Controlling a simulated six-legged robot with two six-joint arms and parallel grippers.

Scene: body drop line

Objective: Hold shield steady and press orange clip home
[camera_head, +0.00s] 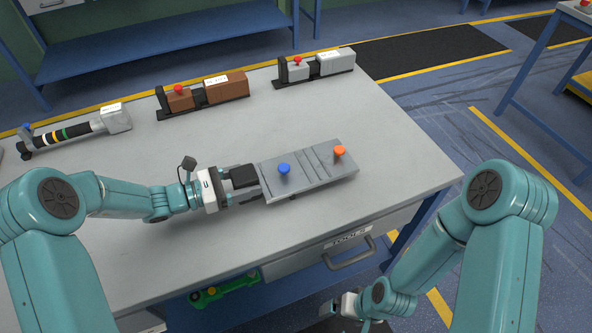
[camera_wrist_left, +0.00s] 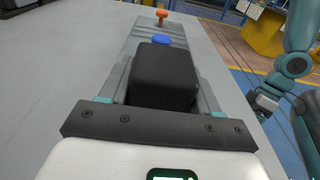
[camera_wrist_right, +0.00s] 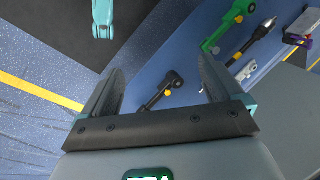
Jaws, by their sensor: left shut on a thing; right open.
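The shield (camera_head: 316,186) is a flat grey ribbed plate lying near the front edge of the workbench. The orange clip (camera_head: 339,151) stands up from its right end. A blue clip (camera_head: 284,169) stands near its left end. My left gripper (camera_head: 240,184) is shut on the black block (camera_wrist_left: 165,75) at the shield's left end, with one finger on each side. The orange clip (camera_wrist_left: 162,14) also shows at the far end in the left wrist view. My right gripper (camera_wrist_right: 160,90) is open and empty, low beside the bench front, away from the shield.
Two block assemblies with red knobs, one brown (camera_head: 205,94) and one grey (camera_head: 315,68), sit at the back of the workbench (camera_head: 400,150). A striped rod (camera_head: 75,132) lies at left. A tool drawer handle (camera_head: 348,252) sticks out in front. Green and black tools (camera_wrist_right: 225,30) lie below.

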